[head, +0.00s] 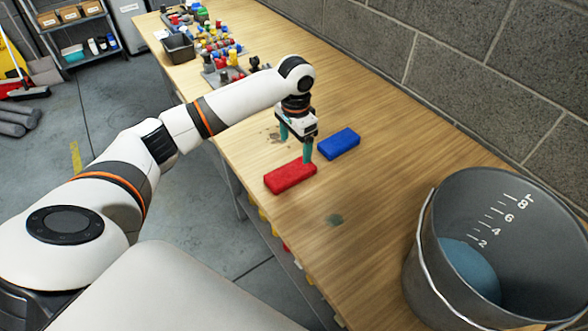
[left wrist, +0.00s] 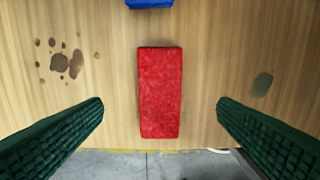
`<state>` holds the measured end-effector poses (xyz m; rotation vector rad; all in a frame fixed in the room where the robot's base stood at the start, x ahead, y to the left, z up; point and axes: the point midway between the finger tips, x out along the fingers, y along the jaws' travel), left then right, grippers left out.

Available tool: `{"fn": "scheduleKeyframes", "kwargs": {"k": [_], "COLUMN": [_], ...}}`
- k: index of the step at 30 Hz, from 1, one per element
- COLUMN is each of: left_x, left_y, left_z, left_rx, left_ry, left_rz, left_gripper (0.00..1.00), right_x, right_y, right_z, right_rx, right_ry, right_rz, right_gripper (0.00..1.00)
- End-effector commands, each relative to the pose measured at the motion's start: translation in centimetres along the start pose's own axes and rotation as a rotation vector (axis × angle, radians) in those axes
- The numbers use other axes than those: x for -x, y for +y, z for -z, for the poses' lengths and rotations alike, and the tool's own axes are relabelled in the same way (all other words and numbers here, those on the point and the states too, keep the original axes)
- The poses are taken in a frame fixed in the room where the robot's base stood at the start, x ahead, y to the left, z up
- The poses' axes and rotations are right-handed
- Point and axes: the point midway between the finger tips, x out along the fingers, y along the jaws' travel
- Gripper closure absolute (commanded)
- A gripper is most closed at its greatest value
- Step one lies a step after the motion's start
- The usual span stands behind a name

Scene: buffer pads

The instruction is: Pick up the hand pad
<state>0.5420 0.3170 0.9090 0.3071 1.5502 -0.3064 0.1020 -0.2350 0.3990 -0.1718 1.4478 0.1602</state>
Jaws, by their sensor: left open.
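A red pad (head: 290,177) lies flat on the wooden table near its front edge. In the left wrist view the red pad (left wrist: 160,92) lies lengthwise, between the lines of the two fingers. A blue pad (head: 339,142) lies behind and to the right of it; only its edge (left wrist: 149,4) shows at the top of the left wrist view. My left gripper (head: 296,146) is open and empty above the table, fingers pointing down over the red pad's area. Its green ridged fingers (left wrist: 160,130) are wide apart, with the red pad clear of both. My right gripper is not in view.
A metal bucket (head: 425,260) with blue liquid and a scale inside stands at the right. Several colourful parts and a dark bin (head: 179,47) fill the table's far end. A brick wall (head: 460,70) borders the back. Stains mark the wooden table (head: 270,225).

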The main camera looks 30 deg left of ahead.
Motion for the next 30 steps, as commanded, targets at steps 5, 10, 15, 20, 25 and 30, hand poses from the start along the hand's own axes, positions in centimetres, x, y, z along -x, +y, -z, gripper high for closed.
{"fn": "scheduleKeyframes", "kwargs": {"k": [5, 10, 15, 20, 25, 30], "left_x": [-3.1, -4.4, -6.3, -8.7, -9.5, -9.5], "left_y": [-0.1, -0.1, 0.0, 0.0, 0.1, 0.1], "left_z": [0.0, 0.0, 0.2, 0.2, 0.2, 0.2], "left_rx": [-0.002, -0.001, 0.0, -0.003, -0.003, -0.003], "left_ry": [0.002, 0.0, 0.003, 0.001, -0.001, -0.001], "left_rz": [0.001, 0.0, 0.001, 0.001, -0.001, -0.001], "left_gripper": [0.18, 0.18, 0.18, 0.18, 0.18, 0.2], "right_x": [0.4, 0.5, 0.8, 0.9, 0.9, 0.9], "right_y": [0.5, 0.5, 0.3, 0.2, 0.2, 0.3], "right_z": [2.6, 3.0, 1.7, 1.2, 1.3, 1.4], "right_rx": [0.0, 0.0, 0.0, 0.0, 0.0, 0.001], "right_ry": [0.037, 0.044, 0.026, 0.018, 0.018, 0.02], "right_rz": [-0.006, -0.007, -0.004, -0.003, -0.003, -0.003], "right_gripper": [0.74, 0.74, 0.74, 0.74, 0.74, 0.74]}}
